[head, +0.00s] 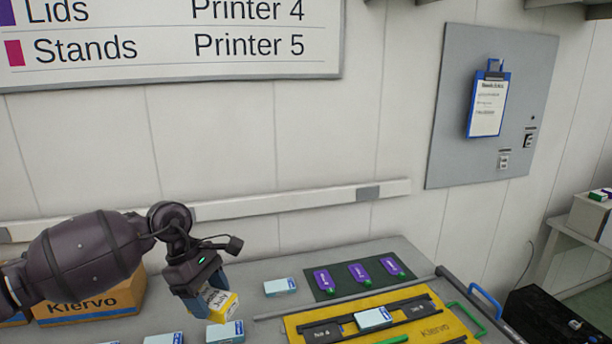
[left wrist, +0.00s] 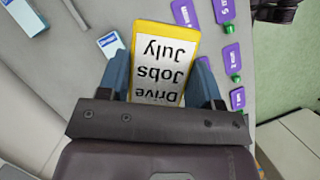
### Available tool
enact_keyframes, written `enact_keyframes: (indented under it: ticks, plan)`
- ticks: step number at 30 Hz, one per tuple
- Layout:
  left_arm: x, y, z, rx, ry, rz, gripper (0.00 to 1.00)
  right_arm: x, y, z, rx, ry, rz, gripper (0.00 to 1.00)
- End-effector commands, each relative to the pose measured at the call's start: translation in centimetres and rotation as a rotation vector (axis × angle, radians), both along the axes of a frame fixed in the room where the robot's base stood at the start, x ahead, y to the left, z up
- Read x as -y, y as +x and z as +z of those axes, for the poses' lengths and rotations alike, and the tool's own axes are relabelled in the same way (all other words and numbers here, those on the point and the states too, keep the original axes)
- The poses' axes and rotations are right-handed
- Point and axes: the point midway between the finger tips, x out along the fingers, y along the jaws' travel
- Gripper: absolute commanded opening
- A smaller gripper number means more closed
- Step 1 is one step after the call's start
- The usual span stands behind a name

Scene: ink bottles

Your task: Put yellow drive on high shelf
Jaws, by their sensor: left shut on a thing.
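The yellow drive (head: 222,306) has a white label with the words "Drive Jobs July". It is held between the fingers of my left gripper (head: 210,291), above the grey table near its left part. In the left wrist view the yellow drive (left wrist: 163,62) sits between the two blue fingers of my left gripper (left wrist: 163,82), with its label facing the camera. My right gripper is not in view. I cannot make out a high shelf for certain; only dark undersides (head: 572,8) show at the top right edge.
A cardboard box (head: 95,303) stands left, behind my arm. White-and-blue boxes (head: 280,287) lie on the table. Purple tags (head: 360,274) lie on a dark green mat. A yellow tray (head: 300,324) is at the front. A grey panel with a clipboard (head: 487,105) hangs on the wall.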

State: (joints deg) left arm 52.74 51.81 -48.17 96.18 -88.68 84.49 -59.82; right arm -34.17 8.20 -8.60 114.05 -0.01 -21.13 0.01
Motion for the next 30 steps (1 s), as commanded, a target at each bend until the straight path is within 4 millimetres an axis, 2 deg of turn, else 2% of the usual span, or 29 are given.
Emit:
enact_keyframes:
  ticks: [11, 21, 25, 30]
  plan:
    - [-1.0, -2.8, -1.5, -0.001, -0.001, -0.580, 0.27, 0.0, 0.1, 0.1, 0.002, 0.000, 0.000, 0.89]
    - [-2.1, -6.0, -3.1, 0.000, 0.000, -1.102, 0.27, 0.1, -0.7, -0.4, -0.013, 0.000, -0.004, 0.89]
    - [-2.4, -7.2, -3.7, 0.000, -0.001, -1.228, 0.27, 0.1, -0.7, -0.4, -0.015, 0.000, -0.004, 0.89]
    - [-2.4, -8.3, -4.6, 0.001, -0.001, -1.264, 0.27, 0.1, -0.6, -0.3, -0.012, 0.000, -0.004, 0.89]
